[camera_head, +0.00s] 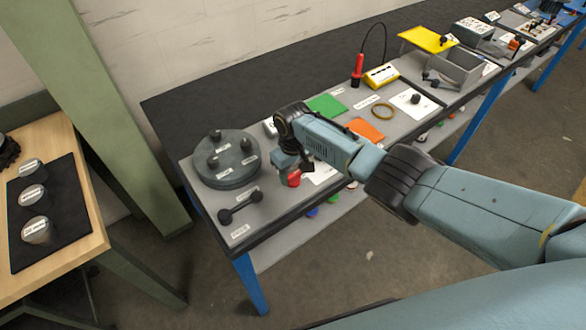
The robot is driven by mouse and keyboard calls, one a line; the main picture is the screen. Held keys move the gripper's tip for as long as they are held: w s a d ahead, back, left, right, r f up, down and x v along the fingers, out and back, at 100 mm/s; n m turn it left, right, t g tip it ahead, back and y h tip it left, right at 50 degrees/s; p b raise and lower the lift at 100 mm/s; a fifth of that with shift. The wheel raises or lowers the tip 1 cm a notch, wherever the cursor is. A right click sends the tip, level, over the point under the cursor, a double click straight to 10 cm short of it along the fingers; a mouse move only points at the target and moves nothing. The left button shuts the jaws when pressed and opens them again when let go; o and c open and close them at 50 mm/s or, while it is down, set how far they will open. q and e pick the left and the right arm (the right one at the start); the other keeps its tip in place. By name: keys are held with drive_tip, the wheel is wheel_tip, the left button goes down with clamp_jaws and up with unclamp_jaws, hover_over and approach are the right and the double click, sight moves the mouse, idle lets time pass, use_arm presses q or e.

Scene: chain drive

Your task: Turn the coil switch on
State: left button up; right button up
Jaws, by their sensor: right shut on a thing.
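My right gripper (294,168) comes in from the right over the front of the grey workbench (275,205) and points down. A small red part (293,179) shows right at its fingertips, and the gripper is shut on it. The fingers and wrist hide most of this part, so its shape and what it is fixed to are unclear. No switch marked as the coil switch can be read; the labels are too small. My left gripper is not in view.
A round grey base with several pegs (227,175) and a black dumbbell-shaped part (240,207) lie left of the gripper. Green (326,107) and orange (367,130) plates, a yellow meter (381,77) and a red probe (358,70) stand farther along. A wooden table (85,220) is at left.

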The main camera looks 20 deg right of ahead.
sight(293, 173)
drive_tip(key=shift+m, duration=0.3)
drive_tip(key=o, duration=1)
wheel_tip(293, 173, up, 14)
drive_tip(key=p, duration=0.2)
drive_tip(key=shift+f, duration=0.25)
